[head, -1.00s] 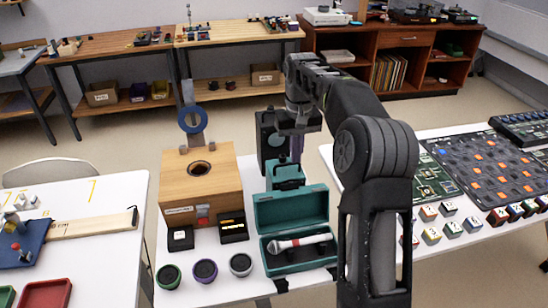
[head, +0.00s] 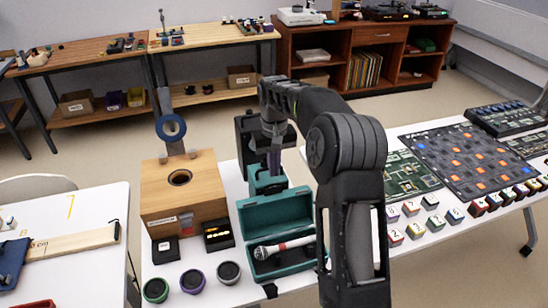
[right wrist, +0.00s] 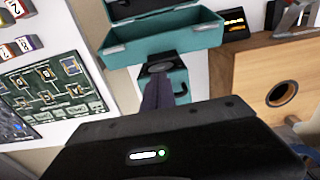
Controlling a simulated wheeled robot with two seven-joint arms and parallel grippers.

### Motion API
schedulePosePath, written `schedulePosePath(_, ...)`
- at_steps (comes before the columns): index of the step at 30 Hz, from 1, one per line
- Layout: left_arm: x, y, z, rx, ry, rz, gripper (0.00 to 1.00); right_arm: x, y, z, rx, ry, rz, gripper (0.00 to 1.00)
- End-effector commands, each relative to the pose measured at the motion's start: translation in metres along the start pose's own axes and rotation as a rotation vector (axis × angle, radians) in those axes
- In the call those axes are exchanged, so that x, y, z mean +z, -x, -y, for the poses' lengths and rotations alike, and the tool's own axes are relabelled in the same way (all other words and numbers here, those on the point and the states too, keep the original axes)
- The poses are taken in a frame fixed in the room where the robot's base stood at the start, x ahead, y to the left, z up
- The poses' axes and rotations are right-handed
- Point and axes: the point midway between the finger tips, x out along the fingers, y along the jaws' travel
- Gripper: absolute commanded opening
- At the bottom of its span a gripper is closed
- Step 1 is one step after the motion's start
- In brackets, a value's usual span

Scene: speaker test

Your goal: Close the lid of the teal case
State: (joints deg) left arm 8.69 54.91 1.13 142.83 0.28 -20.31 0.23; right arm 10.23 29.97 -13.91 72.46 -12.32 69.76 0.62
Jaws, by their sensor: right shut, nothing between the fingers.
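The teal case (head: 282,232) stands on the white table with its lid (head: 276,212) raised at the back. A microphone (head: 284,246) with a silver head lies inside. My right gripper (head: 274,167) is shut and empty, pointing down behind the raised lid, above a smaller teal object (head: 266,184). In the right wrist view the shut fingers (right wrist: 158,92) show in front of this smaller object (right wrist: 178,78), with the case (right wrist: 165,40) beyond. I cannot tell whether the fingers touch the smaller object. My left gripper is not in view.
A wooden box (head: 185,202) with a round hole stands left of the case; a dark speaker-like block (head: 245,142) stands behind. Several small round pots (head: 191,280) are at front left. A checkered board (head: 470,160) and several small cubes (head: 413,208) lie to the right.

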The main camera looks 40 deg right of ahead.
Motion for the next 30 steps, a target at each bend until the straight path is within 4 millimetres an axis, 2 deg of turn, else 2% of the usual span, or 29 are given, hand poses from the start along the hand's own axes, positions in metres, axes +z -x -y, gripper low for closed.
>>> schedulePosePath(6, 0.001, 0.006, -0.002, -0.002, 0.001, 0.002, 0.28, 0.001, -0.033, 0.000, 0.000, -0.001, 0.003, 0.00)
schedulePosePath(10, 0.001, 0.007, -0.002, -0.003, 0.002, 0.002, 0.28, 0.000, -0.042, 0.000, 0.000, -0.001, 0.000, 0.00)
schedulePosePath(23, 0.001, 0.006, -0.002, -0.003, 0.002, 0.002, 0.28, 0.000, -0.045, -0.001, 0.000, 0.000, -0.003, 0.00)
schedulePosePath(30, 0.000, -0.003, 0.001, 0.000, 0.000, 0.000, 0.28, -0.004, -0.044, -0.008, 0.000, -0.001, -0.041, 0.00)
